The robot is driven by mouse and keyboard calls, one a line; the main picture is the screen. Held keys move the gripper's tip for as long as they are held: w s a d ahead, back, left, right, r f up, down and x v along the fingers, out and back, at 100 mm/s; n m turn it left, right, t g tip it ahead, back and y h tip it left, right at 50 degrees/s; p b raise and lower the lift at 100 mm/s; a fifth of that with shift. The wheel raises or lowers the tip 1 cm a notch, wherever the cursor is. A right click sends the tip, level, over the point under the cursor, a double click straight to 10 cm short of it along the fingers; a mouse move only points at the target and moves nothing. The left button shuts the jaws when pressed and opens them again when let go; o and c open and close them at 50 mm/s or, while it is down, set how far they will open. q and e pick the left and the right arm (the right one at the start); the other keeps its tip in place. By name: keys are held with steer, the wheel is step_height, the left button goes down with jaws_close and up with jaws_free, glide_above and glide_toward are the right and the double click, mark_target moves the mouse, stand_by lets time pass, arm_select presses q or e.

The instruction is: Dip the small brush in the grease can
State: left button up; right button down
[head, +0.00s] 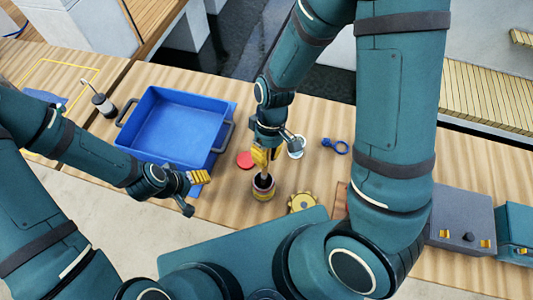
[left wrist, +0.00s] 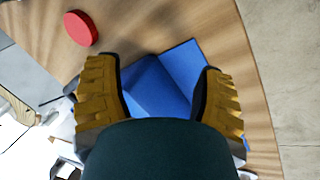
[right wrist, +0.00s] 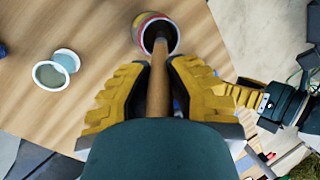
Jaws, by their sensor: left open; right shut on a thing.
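My right gripper (head: 263,157) is shut on the small brush, whose wooden handle (right wrist: 159,80) runs between its yellow fingers in the right wrist view. The grease can (head: 263,193) stands on the bench directly below, with a dark open mouth and a red and yellow side; it also shows in the right wrist view (right wrist: 143,27). The brush's lower end is at the can's mouth and appears to reach into it; its bristles are hidden and the depth cannot be told. My left gripper (head: 194,191) is open and empty near the bench's front edge, left of the can.
A blue tray (head: 178,140) stands behind the left gripper. A red disc (head: 245,160), a small pale cup (head: 296,147), a yellow gear (head: 302,203) and a blue shackle (head: 336,147) lie around the can. A grey box (head: 460,220) stands at right.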

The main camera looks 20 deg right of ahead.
arm_select(q)
steer(key=shift+f+b, duration=0.45)
arm_select(e)
steer(key=shift+f, duration=0.55)
stand_by(0.8)
steer(key=shift+r+p, duration=2.1)
steer(key=shift+r, duration=0.45)
arm_select(q)
steer(key=shift+r+p, duration=0.35)
steer(key=shift+r, duration=2.05)
arm_select(e)
steer(key=shift+r, duration=1)
arm_select(q)
steer(key=shift+r, duration=0.1)
steer(key=shift+a, duration=0.1)
arm_select(e)
steer(key=shift+a, duration=0.1)
